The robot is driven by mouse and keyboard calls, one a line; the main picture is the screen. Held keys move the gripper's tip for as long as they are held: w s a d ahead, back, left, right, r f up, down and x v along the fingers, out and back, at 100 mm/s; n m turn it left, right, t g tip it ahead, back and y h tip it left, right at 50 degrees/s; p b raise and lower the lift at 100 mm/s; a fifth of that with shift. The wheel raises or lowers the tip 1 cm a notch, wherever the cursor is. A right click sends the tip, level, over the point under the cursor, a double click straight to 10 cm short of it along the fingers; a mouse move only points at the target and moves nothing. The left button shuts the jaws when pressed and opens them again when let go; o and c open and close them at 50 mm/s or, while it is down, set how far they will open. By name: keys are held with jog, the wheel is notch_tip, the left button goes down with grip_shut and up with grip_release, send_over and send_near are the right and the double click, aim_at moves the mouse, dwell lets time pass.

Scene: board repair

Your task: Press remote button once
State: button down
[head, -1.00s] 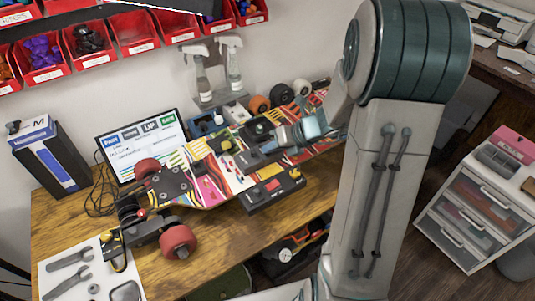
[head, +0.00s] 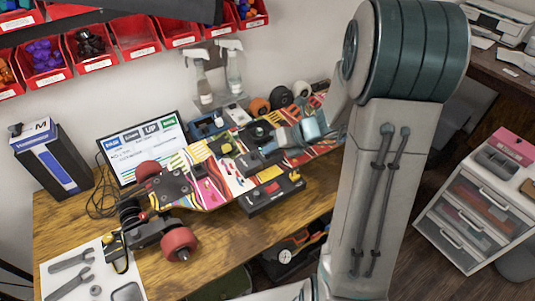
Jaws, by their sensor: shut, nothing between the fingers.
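A black control box (head: 262,201) with a red patch and a small yellow part on top lies at the table's front edge, before the skateboard; it may be the remote. The colourful skateboard (head: 208,186) lies across the table with its wheels and truck at the left end. My gripper (head: 248,164) reaches in from the right, low over the deck, behind and slightly left of the control box. It is shut and empty, and looks apart from the box. Its fingertips are small and hard to separate from the dark parts around them.
A monitor (head: 145,146) stands behind the board at left. Two spray bottles (head: 233,72) and several loose wheels (head: 280,97) stand at the back. A white sheet with tools (head: 70,268) lies front left. Red bins (head: 135,32) hang above. The front middle of the wooden table is clear.

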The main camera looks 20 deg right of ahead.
jog(key=shift+r, duration=0.25)
notch_tip(320, 180, up, 5)
jog(key=p, duration=0.5)
jog(key=shift+f, duration=0.1)
dwell(0.7)
jog(key=s+r+n+h, duration=0.2)
jog(key=s+n, duration=0.4)
jog(key=n, duration=0.5)
jog(key=s+r+n+g+h, duration=0.1)
jog(key=s+r+n+h, duration=0.2)
jog(key=n, duration=0.8)
jog(key=s+a+r+n+g+h, duration=0.1)
jog(key=s+r+n+h, duration=0.1)
jog(key=s+r+n, duration=0.4)
jog(key=s+n, duration=0.5)
jog(key=n, duration=0.1)
jog(key=shift+s, duration=0.25)
